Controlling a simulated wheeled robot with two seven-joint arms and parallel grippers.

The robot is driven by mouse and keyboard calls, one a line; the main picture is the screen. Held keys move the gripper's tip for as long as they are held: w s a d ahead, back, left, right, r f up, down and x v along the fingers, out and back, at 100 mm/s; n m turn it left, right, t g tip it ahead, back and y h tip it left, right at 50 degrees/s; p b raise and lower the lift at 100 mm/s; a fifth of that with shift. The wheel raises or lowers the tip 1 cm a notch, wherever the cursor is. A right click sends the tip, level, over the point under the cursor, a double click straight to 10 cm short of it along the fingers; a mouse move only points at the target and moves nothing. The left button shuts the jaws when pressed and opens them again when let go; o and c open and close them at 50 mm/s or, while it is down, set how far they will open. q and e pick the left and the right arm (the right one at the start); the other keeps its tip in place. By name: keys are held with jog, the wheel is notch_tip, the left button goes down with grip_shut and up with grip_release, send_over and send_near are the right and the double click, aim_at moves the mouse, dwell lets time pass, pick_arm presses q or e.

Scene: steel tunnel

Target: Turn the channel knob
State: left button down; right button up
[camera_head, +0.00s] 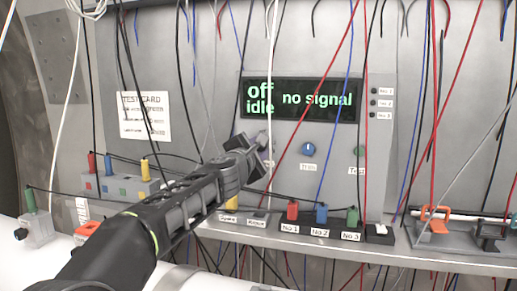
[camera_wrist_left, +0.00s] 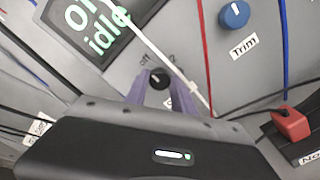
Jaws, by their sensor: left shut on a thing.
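The channel knob (camera_wrist_left: 159,78) is small and black with a white pointer line, on the grey panel below the display. Printed marks, "off" and what looks like "2", stand around it. My left gripper (camera_head: 260,150) reaches up to the panel from the lower left. In the left wrist view its two fingers (camera_wrist_left: 160,90) stand on either side of the knob, shut on it. In the head view the gripper hides the knob. The display (camera_head: 300,99) reads "off", "idle" and "no signal" in green. My right gripper is in neither view.
Red, blue and green plugs (camera_head: 322,214) stand on the ledge below. Loose red, blue, black and white cables hang across the panel, some close to my left gripper.

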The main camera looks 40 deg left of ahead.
pick_arm(q)
jog(key=shift+m, duration=0.5)
jog(key=m, duration=0.2)
jog(key=shift+d+m+p, duration=0.1)
jog(key=shift+m+p, duration=0.2)
jog(key=m, duration=0.2)
jog(key=shift+m, duration=0.3)
jog(key=m+p, duration=0.1)
jog(key=m, duration=0.5)
jog(key=shift+f+m+p, duration=0.15)
jog(key=shift+m+p, duration=0.15)
jog(key=shift+p, duration=0.1)
jog(key=m+p, duration=0.1)
jog(key=m, duration=0.4)
jog(key=shift+p, duration=0.3)
jog(key=m+p, duration=0.1)
jog(key=m, duration=0.4)
jog(key=shift+f+p, duration=0.1)
jog(key=shift+p, duration=0.25)
jog(key=shift+m, duration=0.6)
jog(key=shift+f, duration=0.1)
